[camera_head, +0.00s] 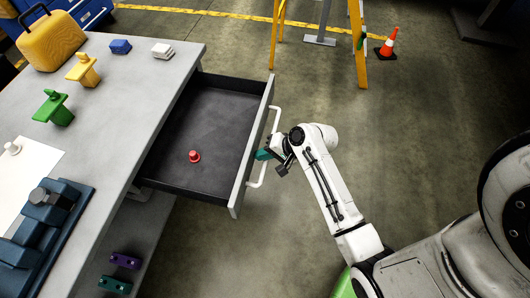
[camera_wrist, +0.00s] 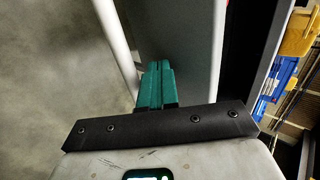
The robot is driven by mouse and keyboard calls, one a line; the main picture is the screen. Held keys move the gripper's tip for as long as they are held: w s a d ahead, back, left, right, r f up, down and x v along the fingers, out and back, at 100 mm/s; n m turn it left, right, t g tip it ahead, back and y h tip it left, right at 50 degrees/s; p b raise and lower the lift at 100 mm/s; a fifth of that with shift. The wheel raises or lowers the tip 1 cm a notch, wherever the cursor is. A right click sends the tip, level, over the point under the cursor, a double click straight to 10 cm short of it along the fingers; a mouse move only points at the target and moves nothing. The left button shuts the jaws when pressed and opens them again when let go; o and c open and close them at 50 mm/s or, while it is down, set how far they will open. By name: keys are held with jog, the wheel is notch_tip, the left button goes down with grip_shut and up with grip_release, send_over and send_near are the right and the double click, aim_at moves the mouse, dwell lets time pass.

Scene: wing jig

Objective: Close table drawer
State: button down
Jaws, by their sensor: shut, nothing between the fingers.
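The table drawer (camera_head: 210,118) is pulled well out from the grey table (camera_head: 120,75) in the head view. A small red object (camera_head: 194,156) lies inside it. The drawer's white bar handle (camera_head: 275,118) runs along its outer front face. My gripper (camera_head: 263,155) is at the middle of the drawer front, by the handle, with its teal fingers pointing toward the front panel. In the wrist view the teal fingers (camera_wrist: 157,85) are together with nothing between them. They lie between the handle bar (camera_wrist: 117,45) and the drawer front (camera_wrist: 185,50). Whether they touch the panel is unclear.
On the table stand a yellow case (camera_head: 52,42), yellow and green parts, small blocks and a blue vise (camera_head: 45,225). A lower shelf (camera_head: 135,245) holds purple and green pieces. A yellow ladder (camera_head: 358,45) and orange cone (camera_head: 388,43) stand behind. The floor right of the drawer is clear.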

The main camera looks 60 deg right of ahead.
jog(key=b, duration=0.5)
send_over(174, 144)
jog(key=shift+s+f, duration=0.1)
jog(key=shift+s, duration=0.25)
jog(key=shift+w+r, duration=0.2)
jog(key=shift+w, duration=0.05)
